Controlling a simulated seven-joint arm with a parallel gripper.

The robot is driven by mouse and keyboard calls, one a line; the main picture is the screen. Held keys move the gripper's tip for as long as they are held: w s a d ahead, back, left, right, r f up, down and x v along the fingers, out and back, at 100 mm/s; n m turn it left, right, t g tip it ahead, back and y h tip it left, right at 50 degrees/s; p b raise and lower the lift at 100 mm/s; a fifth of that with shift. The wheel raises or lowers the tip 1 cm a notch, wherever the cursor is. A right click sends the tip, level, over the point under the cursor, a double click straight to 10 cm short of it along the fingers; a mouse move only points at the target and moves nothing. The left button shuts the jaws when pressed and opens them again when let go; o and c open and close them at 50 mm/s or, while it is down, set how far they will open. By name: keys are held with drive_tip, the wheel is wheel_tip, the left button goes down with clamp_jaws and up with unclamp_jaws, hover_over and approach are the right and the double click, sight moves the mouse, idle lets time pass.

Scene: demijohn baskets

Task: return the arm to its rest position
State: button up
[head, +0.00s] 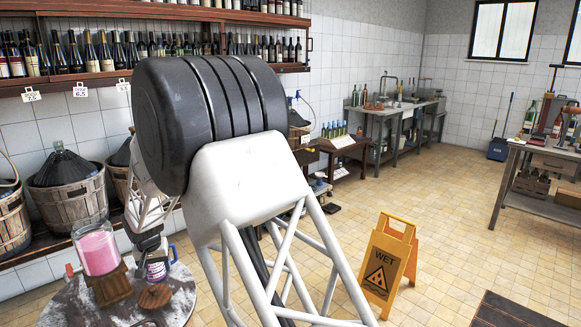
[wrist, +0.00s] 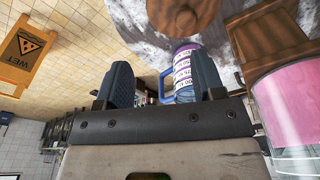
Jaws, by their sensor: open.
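My gripper (wrist: 163,82) is open, with its two dark blue-grey fingers apart in the wrist view. In the head view my gripper (head: 150,250) is small and partly hidden, low at the left above the round table. A clear measuring cup with a blue handle and a purple scale (wrist: 186,62) shows just beyond the fingers, partly covered by the right finger. It also shows in the head view (head: 157,272), right under the gripper. I cannot tell whether a finger touches it. My large white and black arm covers the middle of the head view.
A glass jar of pink liquid (head: 97,248) stands on a wooden stand (head: 112,287) beside the cup. A wooden lid (head: 154,297) lies on the round table (head: 72,310). Basketed demijohns (head: 68,185) line the left wall. A yellow wet-floor sign (head: 388,262) stands on open floor to the right.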

drive_tip(key=s+d+r+m, duration=0.1)
drive_tip(key=d+r, duration=0.6)
drive_tip(key=d, duration=0.4)
drive_tip(key=s+d+r, duration=0.1)
drive_tip(key=d+r, duration=0.6)
drive_tip(key=d, duration=0.3)
drive_tip(key=s+d+r+m, duration=0.1)
drive_tip(key=s+d+r, duration=0.3)
drive_tip(key=d, duration=0.5)
drive_tip(key=s+d+r, duration=0.4)
drive_tip(key=s+d, duration=0.1)
drive_tip(key=d, duration=0.5)
drive_tip(key=s+d+r+m, duration=0.1)
drive_tip(key=s+d+r, duration=0.2)
drive_tip(key=s+d, duration=1.05)
drive_tip(key=s+d+f, duration=0.1)
drive_tip(key=s+d, duration=0.3)
drive_tip(key=s, duration=0.4)
drive_tip(key=s+d+f+m, duration=0.1)
drive_tip(key=s+d, duration=0.3)
drive_tip(key=s, duration=0.4)
drive_tip(key=shift+d+f+t+h, duration=0.3)
drive_tip(key=shift+d+f+t, duration=0.1)
drive_tip(key=shift+f, duration=0.25)
